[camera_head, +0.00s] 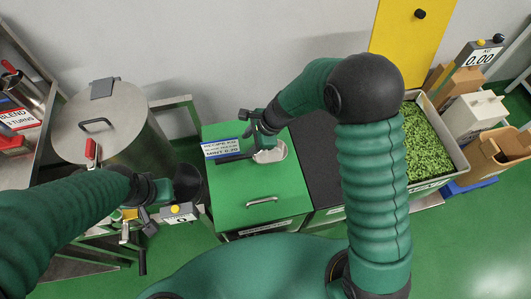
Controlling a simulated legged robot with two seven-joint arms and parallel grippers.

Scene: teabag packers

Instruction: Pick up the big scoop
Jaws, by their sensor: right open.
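A scoop with a pale metal bowl (271,153) lies on the green box top (280,182). A dark bar extends left from its bowl and looks like its handle. My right gripper (254,125) is open just above and behind the scoop and overlaps part of it in the picture. I cannot tell whether the fingers touch it. My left gripper (150,190) is at the lower left, beside a dark rounded object (188,183). Its fingers are too small and dark to read.
A recipe card (221,148) lies left of the scoop. A large lidded metal drum (101,122) stands at left. A bin of green leaves (425,145) stands right, past my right arm. A small scale display (179,212) sits near my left gripper. Cardboard boxes (503,147) are at far right.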

